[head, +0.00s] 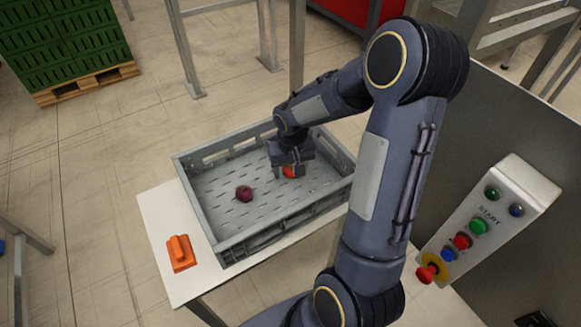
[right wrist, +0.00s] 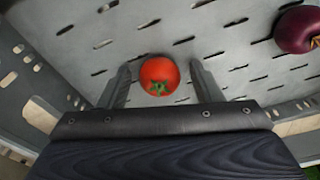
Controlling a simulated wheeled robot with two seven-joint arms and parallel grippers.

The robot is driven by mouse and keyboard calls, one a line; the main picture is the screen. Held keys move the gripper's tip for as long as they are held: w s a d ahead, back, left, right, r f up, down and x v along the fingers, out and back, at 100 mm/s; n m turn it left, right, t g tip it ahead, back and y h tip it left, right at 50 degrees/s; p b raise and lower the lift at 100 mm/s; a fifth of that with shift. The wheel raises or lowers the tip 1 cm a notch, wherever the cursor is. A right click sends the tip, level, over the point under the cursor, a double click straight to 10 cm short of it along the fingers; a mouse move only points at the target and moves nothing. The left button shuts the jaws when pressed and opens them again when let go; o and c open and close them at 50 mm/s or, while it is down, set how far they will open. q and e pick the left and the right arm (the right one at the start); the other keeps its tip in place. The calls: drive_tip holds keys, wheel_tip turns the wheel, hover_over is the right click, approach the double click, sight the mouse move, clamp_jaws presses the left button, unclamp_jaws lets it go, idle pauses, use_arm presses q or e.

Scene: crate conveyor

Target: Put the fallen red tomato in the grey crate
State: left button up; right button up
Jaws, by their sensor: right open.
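The red tomato (right wrist: 159,75) shows in the right wrist view over the grey slotted crate floor, between the two fingers of my right gripper (right wrist: 163,80). The fingers are open, with a gap on each side of it. In the head view the tomato (head: 289,171) is partly hidden by my right gripper (head: 292,165), which reaches down into the grey crate (head: 213,232). I cannot tell whether the tomato rests fully on the crate floor. My left gripper is not in view.
A dark purple onion-like item (head: 244,193) lies in the crate, left of the tomato; it also shows in the right wrist view (right wrist: 298,29). The crate stands on a white table (head: 160,221) beside an orange object (head: 180,253). A button panel (head: 487,219) is at right.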

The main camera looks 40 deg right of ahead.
sight(291, 172)
drive_tip(key=shift+r, duration=0.35)
wheel_tip(291, 172, up, 10)
drive_tip(key=s+p, duration=0.1)
drive_tip(key=p, duration=0.2)
drive_tip(key=s+a+r+n+t+y, duration=0.1)
drive_tip(key=s+a+r+t+y, duration=0.1)
drive_tip(key=s+a, duration=0.5)
drive_tip(key=s+a+r+n+t+y, duration=0.2)
drive_tip(key=s+a+r, duration=0.2)
drive_tip(key=s+a, duration=0.3)
drive_tip(key=s, duration=0.3)
drive_tip(key=shift+r, duration=0.35)
drive_tip(key=shift+d+r, duration=0.1)
